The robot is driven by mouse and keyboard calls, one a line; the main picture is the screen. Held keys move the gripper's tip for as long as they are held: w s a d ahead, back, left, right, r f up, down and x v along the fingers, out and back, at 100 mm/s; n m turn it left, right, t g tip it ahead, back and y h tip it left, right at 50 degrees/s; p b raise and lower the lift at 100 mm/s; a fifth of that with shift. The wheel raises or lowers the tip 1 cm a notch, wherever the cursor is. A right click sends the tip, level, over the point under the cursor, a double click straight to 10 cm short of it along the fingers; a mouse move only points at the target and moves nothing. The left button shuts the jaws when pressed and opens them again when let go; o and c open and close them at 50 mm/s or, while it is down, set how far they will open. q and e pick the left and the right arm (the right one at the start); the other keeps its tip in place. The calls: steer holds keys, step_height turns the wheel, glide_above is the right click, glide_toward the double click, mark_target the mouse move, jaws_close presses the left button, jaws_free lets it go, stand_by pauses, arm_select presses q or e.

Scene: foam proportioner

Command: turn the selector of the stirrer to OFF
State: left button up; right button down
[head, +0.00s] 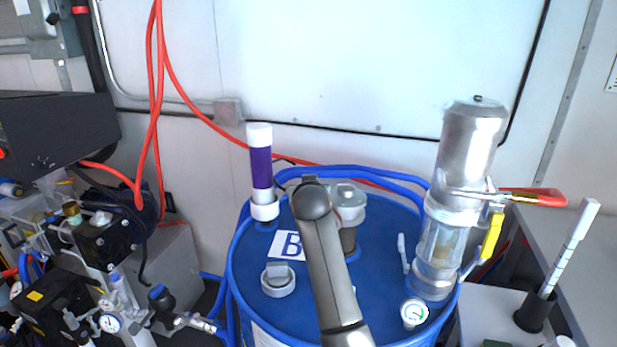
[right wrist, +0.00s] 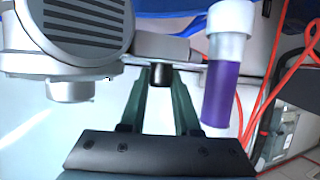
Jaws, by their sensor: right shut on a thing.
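The stirrer (head: 349,196) stands on top of the blue drum, partly hidden by my right arm in the head view. In the right wrist view the stirrer (right wrist: 85,25) is a grey-white body with dark vent slots, at the upper left. Its selector (right wrist: 160,74) looks like a small black knob below a grey box. My right gripper (right wrist: 160,88) has its two dark green fingers on either side of this knob and is shut on it. No position marks on the selector can be read. The head view does not show the selector or my right fingertips. My left gripper is not in view.
On the blue drum (head: 236,265) stand a purple-and-white tube (head: 261,170), a grey cap (head: 278,280) and a tall metal cylinder (head: 465,160) with red and yellow handles. The purple tube also shows close beside my right fingers (right wrist: 222,90). Red and blue hoses run behind.

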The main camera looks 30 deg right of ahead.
steer(key=shift+n+t+y+p, duration=0.45)
steer(key=shift+n+t+y, duration=0.35)
steer(key=shift+n+y, duration=1.25)
steer(key=shift+y, duration=0.25)
steer(key=c, duration=0.9)
jaws_free()
steer(key=shift+s, duration=0.1)
steer(key=b+v, duration=0.1)
steer(key=v, duration=1.1)
steer(key=shift+s+r, duration=0.1)
steer(key=shift+s, duration=0.05)
